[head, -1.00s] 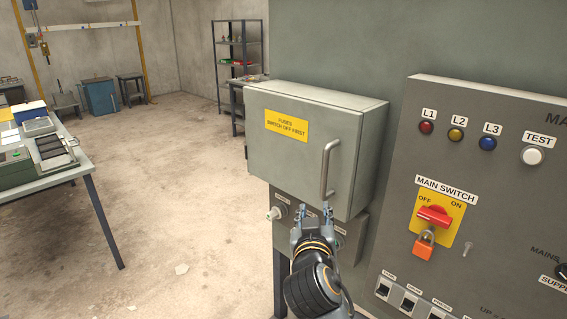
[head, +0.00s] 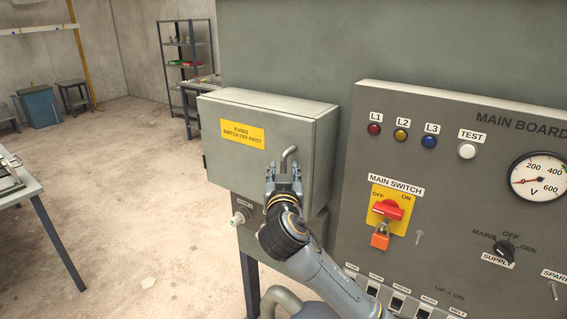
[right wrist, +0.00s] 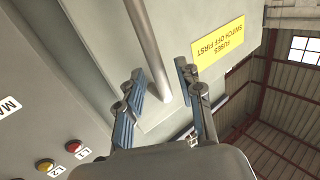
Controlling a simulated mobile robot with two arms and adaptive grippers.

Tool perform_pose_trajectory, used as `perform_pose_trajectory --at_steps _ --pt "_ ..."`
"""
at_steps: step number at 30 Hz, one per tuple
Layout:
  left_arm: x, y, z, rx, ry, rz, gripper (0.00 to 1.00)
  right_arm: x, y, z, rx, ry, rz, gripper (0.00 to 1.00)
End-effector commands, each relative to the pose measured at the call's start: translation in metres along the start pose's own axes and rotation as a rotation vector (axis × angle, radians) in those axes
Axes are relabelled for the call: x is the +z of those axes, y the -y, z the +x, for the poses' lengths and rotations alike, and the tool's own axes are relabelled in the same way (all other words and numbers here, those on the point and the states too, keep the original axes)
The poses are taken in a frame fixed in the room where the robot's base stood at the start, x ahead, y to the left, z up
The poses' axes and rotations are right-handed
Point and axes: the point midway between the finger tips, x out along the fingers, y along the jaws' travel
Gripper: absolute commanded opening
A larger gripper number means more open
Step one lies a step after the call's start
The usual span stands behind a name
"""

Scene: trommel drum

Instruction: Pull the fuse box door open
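The grey fuse box (head: 318,160) has its door (head: 228,170) shut, with a yellow warning label (head: 243,135) on it. The metal bar handle (head: 287,156) is upright near the door's right edge; its lower part is hidden behind my right gripper in the head view. My right gripper (head: 284,172) is at the handle. In the right wrist view, its fingers (right wrist: 160,80) are apart, with the handle (right wrist: 166,55) running between them and a gap on each side. I cannot tell if either finger touches it. My left gripper is not in view.
The main board (head: 450,180) stands right of the box, with a red main switch (head: 388,209), an orange padlock (head: 380,237) and lamps. A knob sticks out below the box (head: 240,216). A table (head: 22,188) is at left; the floor between is mostly clear.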

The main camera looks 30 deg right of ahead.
Motion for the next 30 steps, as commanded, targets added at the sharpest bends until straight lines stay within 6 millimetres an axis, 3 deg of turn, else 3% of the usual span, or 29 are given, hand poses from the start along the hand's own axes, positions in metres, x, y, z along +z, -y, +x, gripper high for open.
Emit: perform_pose_trajectory --at_steps 6,14,19,30 --pt "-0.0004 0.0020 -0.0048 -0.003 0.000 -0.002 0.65 0.0000 -0.0003 0.0144 0.000 0.000 -0.001 0.36" --pt "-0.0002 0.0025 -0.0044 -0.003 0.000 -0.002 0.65 0.0005 -0.0001 0.0150 0.000 0.000 0.000 0.36" --pt "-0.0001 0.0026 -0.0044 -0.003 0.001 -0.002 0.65 0.0005 0.0000 0.0148 0.000 0.000 0.000 0.02" --pt "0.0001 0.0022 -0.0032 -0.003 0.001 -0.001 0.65 0.0011 0.0001 0.0144 0.005 0.001 0.001 0.00"
